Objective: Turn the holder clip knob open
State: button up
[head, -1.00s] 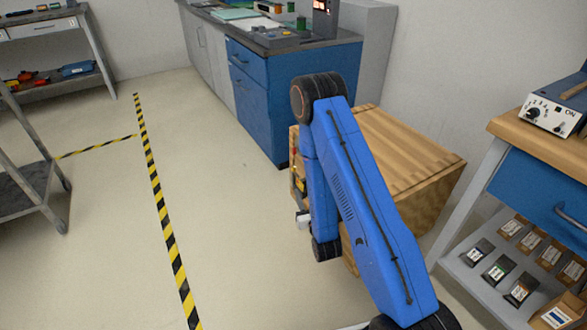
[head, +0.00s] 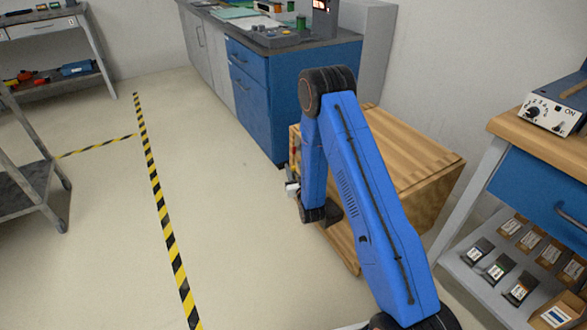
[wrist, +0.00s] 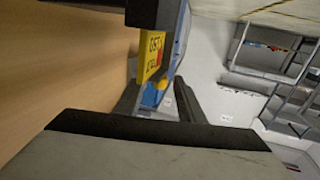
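In the wrist view a yellow label (wrist: 152,52) with dark print and a red patch stands on edge at the wooden box's face. A blue part (wrist: 153,96) lies just below it, with a small yellow piece (wrist: 160,82) that may be the clip knob; its turn position cannot be told. My gripper (wrist: 157,104) has its two dark fingers apart, on either side of the blue part. Contact cannot be told.
The wooden box (head: 405,150) stands on the floor against the wall. A blue cabinet (head: 275,100) is behind it, and a bench with a control box (head: 553,112) is at right. Open floor (head: 225,240) lies left of my arm, with striped tape.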

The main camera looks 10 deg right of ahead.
jog(key=shift+w, duration=0.45)
grip_shut()
